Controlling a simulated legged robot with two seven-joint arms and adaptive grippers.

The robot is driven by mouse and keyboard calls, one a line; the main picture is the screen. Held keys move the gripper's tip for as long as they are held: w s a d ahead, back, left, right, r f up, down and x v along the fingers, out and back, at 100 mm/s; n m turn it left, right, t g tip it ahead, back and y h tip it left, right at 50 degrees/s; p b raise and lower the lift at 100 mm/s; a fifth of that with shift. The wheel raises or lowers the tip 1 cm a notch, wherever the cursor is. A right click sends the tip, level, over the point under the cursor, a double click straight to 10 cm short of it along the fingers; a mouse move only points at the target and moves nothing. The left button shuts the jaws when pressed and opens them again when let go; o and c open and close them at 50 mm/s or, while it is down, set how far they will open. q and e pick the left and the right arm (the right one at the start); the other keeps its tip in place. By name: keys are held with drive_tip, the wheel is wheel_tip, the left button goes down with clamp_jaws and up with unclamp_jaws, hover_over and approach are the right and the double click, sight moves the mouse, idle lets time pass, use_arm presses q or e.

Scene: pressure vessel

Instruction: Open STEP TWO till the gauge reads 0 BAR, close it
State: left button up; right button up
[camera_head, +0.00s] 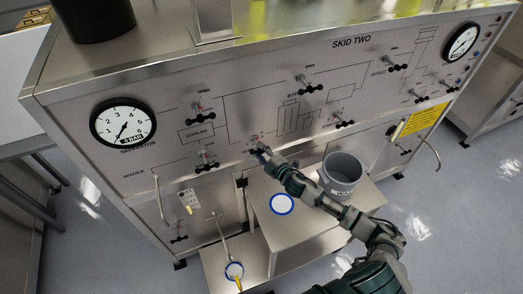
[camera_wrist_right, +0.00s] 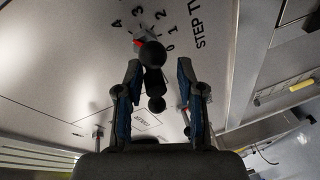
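The STEP TWO valve handle (camera_wrist_right: 153,78) is black with rounded knobs and shows in the right wrist view. The label STEP TWO (camera_wrist_right: 204,24) and a numbered scale are printed beside it. My right gripper (camera_wrist_right: 159,80) is open. Its two blue-padded fingers stand on either side of the handle with gaps visible. In the head view my right gripper (camera_head: 260,153) is at the panel's lower middle and hides most of that valve. My left gripper is not in view.
Other black-handled valves (camera_head: 311,88) are spread over the SKID TWO panel (camera_head: 240,105). A second gauge (camera_head: 461,43) is at the upper right. A grey bucket (camera_head: 342,172) and a metal step (camera_head: 300,225) stand below the panel, near my right arm.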

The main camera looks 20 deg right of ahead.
drive_tip(key=shift+w+r, duration=0.1)
drive_tip(key=shift+r, duration=0.05)
drive_tip(key=v, duration=1.2)
idle(0.3)
